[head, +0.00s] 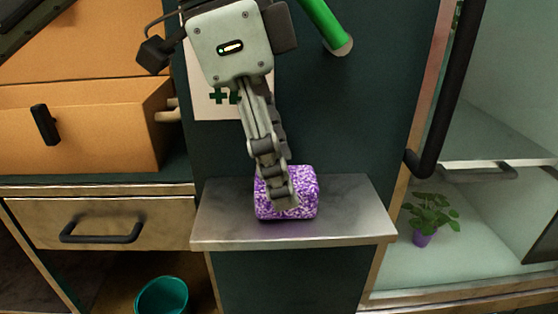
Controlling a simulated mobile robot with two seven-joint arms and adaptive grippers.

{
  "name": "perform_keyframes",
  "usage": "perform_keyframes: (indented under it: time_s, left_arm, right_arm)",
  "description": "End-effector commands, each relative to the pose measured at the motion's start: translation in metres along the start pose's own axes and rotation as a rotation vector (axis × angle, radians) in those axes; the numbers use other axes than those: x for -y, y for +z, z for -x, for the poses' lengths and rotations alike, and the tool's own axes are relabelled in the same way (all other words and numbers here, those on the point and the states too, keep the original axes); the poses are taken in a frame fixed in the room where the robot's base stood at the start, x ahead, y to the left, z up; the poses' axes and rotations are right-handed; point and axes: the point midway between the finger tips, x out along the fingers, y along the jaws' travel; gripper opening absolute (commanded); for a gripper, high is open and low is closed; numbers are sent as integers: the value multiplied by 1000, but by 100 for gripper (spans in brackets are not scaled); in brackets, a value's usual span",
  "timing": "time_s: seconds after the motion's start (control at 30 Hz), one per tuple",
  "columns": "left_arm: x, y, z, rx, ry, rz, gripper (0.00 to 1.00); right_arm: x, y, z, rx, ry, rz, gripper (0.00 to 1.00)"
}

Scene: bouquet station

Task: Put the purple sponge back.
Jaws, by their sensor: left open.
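The purple sponge (308,190) is a speckled purple and white block. It rests on a small grey metal shelf (350,213) in front of a dark green panel. My left gripper (284,200) comes down from above in the head view, with its fingers in front of the sponge and covering part of its left and middle. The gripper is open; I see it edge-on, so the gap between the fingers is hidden. I cannot tell whether a finger touches the sponge. My right gripper is not in view.
An orange drawer unit (75,125) and a drawer with a dark handle (100,222) stand left. A teal bucket (162,297) is below. A glass-fronted cabinet with a potted plant (430,215) and a black handle (440,110) is right. A green bar (325,22) hangs above.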

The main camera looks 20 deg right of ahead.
Motion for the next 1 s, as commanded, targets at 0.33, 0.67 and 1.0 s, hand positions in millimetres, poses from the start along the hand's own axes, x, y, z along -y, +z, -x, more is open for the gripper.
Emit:
perform_keyframes:
  time_s: [0.33,0.67,1.0]
  left_arm:
    - [0,-1,69,-2,-4,0,63]
    - [0,0,114,0,-1,0,63]
    - [0,0,117,0,0,-1,63]
  right_arm:
    - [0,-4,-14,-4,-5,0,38]
    - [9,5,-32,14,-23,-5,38]
    - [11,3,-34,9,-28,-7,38]
